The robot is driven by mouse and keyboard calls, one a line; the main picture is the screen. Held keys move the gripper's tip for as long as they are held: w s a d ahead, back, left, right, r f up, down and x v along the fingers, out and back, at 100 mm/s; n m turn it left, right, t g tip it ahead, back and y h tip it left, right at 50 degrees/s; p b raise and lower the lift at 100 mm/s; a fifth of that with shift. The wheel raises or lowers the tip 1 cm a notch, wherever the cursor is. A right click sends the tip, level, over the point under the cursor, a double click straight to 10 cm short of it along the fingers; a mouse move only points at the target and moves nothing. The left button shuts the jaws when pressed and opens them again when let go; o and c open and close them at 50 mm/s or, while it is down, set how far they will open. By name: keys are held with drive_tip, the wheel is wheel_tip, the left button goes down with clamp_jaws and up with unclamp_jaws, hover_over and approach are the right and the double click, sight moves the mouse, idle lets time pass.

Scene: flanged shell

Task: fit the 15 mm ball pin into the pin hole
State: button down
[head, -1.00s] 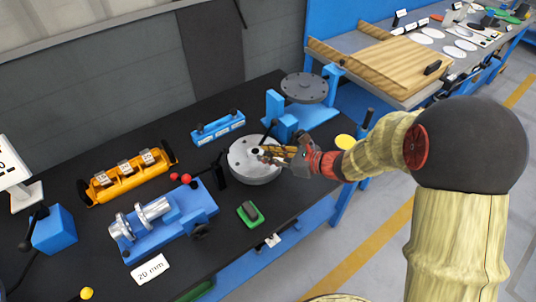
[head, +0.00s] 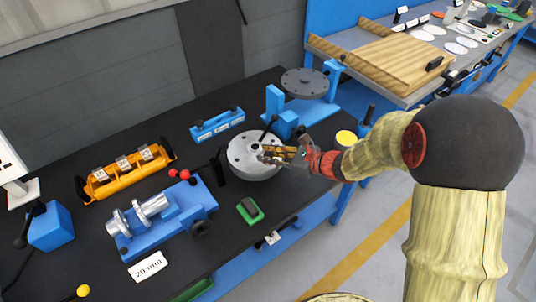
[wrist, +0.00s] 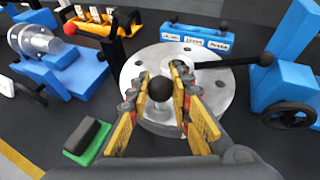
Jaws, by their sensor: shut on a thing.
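The round grey metal flanged shell (head: 243,149) lies on the black bench top, with small dark holes in its top face. It also shows in the wrist view (wrist: 215,98). My gripper (head: 268,153) is over the shell. In the wrist view its yellow-and-grey fingers (wrist: 162,95) are shut on the ball pin, whose black ball (wrist: 160,88) sits between the fingertips. A pale shank seems to show below the ball, over the shell's face. The pin's lower end and the hole under it are hidden, so I cannot tell whether the pin is in it.
A blue stand with a black lever (wrist: 285,85) is close on the shell's right in the wrist view. A blue fixture with metal cylinders (head: 160,215), an orange rack (head: 125,172), a blue labelled block (head: 217,124) and a green-based black block (head: 250,210) stand around.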

drive_tip(key=shift+f+b, duration=0.6)
drive_tip(key=shift+f, duration=0.15)
drive_tip(key=c, duration=1.5)
unclamp_jaws()
drive_tip(key=shift+f, duration=0.1)
drive_tip(key=shift+c, duration=0.2)
drive_tip(key=v, duration=1.2)
